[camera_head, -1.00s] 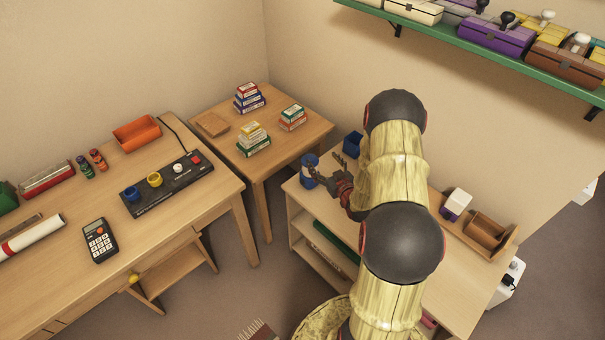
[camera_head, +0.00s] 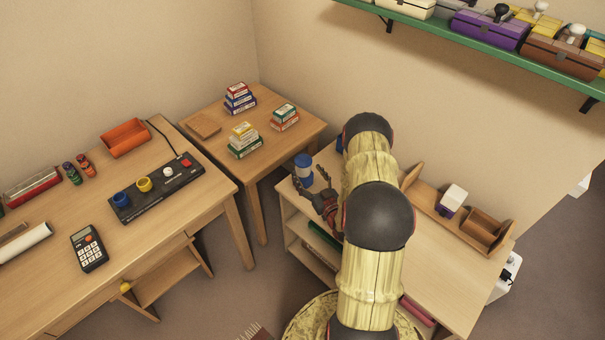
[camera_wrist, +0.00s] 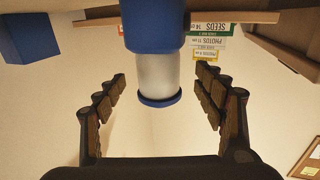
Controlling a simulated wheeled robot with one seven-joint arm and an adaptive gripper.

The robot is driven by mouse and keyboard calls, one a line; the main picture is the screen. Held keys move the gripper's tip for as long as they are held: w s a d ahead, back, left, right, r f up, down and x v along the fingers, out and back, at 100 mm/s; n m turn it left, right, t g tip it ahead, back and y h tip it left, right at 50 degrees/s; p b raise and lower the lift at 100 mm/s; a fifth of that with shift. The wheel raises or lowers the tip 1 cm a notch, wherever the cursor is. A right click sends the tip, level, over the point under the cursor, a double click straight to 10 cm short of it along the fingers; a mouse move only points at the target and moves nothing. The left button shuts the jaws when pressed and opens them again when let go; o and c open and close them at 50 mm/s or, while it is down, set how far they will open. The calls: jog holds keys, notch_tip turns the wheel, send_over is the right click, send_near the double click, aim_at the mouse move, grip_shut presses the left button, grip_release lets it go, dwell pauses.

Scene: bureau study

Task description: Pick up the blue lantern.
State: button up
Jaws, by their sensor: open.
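The blue lantern (camera_head: 303,171) stands upright near the left end of the low shelf unit's top (camera_head: 441,262). It has a blue cap, a pale cylindrical middle and a blue base. My gripper (camera_head: 311,178) is open at the lantern's near side in the head view. In the wrist view, which looks upside down, the lantern (camera_wrist: 156,76) shows between the two spread fingers of my gripper (camera_wrist: 160,75), with a visible gap on each side. The head view does not show clearly how deep it sits between them.
A blue box (camera_wrist: 28,38) stands beside the lantern; my arm mostly hides it in the head view. A wooden holder (camera_head: 483,233) and a white-and-purple item (camera_head: 452,198) stand farther right. A side table (camera_head: 216,151) with stacked small boxes (camera_head: 240,97) is behind left.

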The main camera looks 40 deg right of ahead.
jog(key=b+x, duration=0.1)
jog(key=x, duration=0.3)
jog(key=shift+w+d, duration=0.1)
jog(key=shift+d, duration=0.05)
jog(key=shift+r, duration=0.1)
jog(key=shift+c, duration=0.8)
jog(key=c, duration=1.4)
